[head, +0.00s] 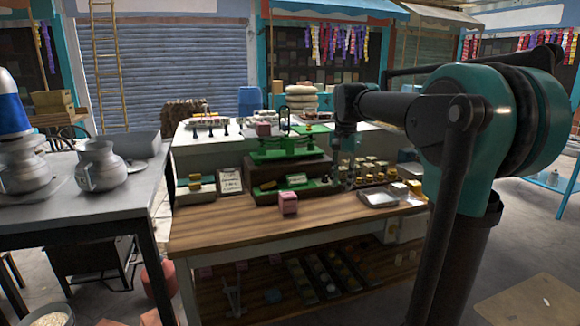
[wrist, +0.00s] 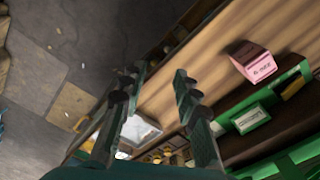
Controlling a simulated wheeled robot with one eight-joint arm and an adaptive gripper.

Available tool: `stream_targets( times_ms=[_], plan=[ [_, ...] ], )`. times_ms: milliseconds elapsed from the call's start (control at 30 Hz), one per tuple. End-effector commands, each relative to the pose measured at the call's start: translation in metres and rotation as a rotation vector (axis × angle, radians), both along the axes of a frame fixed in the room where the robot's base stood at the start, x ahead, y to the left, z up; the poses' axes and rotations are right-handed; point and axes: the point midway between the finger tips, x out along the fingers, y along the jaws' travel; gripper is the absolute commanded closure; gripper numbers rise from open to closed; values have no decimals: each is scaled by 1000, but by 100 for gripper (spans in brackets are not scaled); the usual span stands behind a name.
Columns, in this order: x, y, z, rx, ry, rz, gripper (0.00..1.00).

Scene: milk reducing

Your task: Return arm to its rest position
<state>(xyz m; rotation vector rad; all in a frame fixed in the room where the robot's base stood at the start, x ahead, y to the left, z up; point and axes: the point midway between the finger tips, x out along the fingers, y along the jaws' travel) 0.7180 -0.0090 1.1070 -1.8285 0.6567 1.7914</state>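My gripper (head: 347,178) hangs over the right part of the wooden counter in the head view, with my arm reaching in from the right. In the wrist view my gripper (wrist: 156,78) has its two toothed fingers spread apart with nothing between them. The wooden counter (head: 230,235) lies below the fingers. A pink box (head: 288,203) stands on the counter to the left of my gripper. It also shows in the wrist view (wrist: 252,62), right of the fingers and apart from them.
A green scale (head: 285,150) stands behind the pink box. A clear-looking tray (head: 378,198) and several small yellow goods (head: 375,165) sit close to my gripper. A grey table (head: 85,190) with metal pots (head: 100,168) is at left. The counter's front left is clear.

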Motion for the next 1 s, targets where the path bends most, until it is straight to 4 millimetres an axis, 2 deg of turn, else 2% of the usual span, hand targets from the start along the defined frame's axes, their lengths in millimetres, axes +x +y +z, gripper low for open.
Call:
stream_targets(
  times_ms=[267,467,567,800,900,1000],
  plan=[
    [-21,-6,-40,-1,-47,91,69],
    [-49,-12,-86,-9,-101,202,69],
    [-73,-16,-119,-19,-140,278,69],
    [-162,-27,-220,-76,-261,526,69],
    [-194,-30,-249,-103,-298,606,69],
    [-215,-31,-268,-123,-322,658,69]
  ],
)
